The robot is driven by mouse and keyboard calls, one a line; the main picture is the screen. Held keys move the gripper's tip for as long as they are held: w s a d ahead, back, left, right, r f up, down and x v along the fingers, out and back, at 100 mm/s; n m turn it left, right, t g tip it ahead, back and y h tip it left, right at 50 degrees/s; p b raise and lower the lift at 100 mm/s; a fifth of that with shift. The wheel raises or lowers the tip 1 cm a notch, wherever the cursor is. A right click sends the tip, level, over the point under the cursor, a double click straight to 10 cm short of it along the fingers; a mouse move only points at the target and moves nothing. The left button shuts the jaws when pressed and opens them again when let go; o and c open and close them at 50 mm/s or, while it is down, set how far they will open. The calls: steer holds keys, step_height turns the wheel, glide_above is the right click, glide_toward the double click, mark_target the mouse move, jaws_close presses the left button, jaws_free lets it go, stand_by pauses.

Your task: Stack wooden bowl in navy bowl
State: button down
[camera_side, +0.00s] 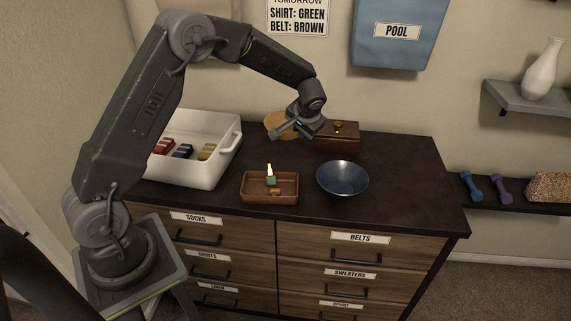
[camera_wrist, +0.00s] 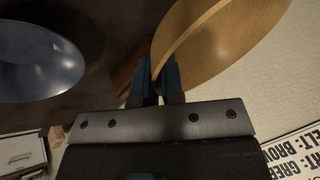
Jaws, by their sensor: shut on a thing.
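The wooden bowl (camera_side: 276,121) is light tan and shows at the back of the dresser top in the side view, partly hidden behind my gripper (camera_side: 290,133). In the wrist view the wooden bowl (camera_wrist: 215,40) fills the upper right, with its rim between the two fingers of my gripper (camera_wrist: 160,75). My gripper is shut on that rim. The navy bowl (camera_side: 343,179) stands upright and empty on the dresser top, in front and to the right of my gripper. It also shows in the wrist view (camera_wrist: 38,62) at the upper left. I cannot tell whether the wooden bowl touches the dresser.
A white bin (camera_side: 200,172) with rolled items stands at the left. A brown tray (camera_side: 270,198) with small items lies left of the navy bowl. A wooden box (camera_side: 337,141) stands at the back, close to my gripper. The dresser top (camera_side: 405,175) is clear at the right.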

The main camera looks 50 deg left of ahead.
steer(key=f, duration=0.4)
steer(key=a+f, duration=0.1)
steer(key=f, duration=0.1)
steer(key=shift+w+f, duration=0.2)
steer(key=shift+f, duration=2.15)
steer(key=shift+f, duration=0.1)
steer(key=c, duration=1.2)
jaws_free()
steer(key=shift+c, duration=0.2)
